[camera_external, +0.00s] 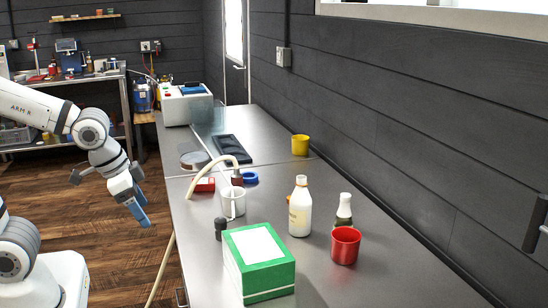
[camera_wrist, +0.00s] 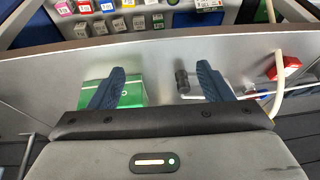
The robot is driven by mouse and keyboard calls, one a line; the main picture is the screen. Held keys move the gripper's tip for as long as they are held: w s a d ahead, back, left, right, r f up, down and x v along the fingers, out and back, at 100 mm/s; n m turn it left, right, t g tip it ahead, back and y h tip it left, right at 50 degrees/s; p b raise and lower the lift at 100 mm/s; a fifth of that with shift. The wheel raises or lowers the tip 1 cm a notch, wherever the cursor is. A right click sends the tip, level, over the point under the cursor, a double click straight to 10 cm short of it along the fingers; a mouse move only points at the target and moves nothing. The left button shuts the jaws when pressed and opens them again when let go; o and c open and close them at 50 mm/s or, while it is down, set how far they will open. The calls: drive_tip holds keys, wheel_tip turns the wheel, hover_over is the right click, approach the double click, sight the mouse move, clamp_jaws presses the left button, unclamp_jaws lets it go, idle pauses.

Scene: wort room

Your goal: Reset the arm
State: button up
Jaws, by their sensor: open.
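My gripper (camera_external: 139,210) hangs at the end of my arm, left of the long grey bench and over the wooden floor, its blue fingers pointing down. In the wrist view my gripper (camera_wrist: 160,82) shows two blue fingers spread wide, with nothing between the tips. My arm is bent, with the forearm coming in from the left. The gripper is apart from the bench and touches no object that I can see.
The grey bench (camera_external: 370,276) holds a green box (camera_external: 259,262), a white bottle (camera_external: 300,207), a dark bottle (camera_external: 344,211), a red cup (camera_external: 345,245), a yellow cup (camera_external: 300,145) and a white mug (camera_external: 233,201) with a hose. Open floor (camera_external: 100,215) lies left of it.

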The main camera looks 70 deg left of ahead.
drive_tip(key=shift+g+h, duration=0.4)
drive_tip(key=shift+g, duration=0.4)
drive_tip(key=s, duration=0.2)
drive_tip(key=s+d, duration=0.2)
drive_tip(key=s, duration=0.1)
drive_tip(key=shift+s+f, duration=0.25)
drive_tip(key=shift+s, duration=0.05)
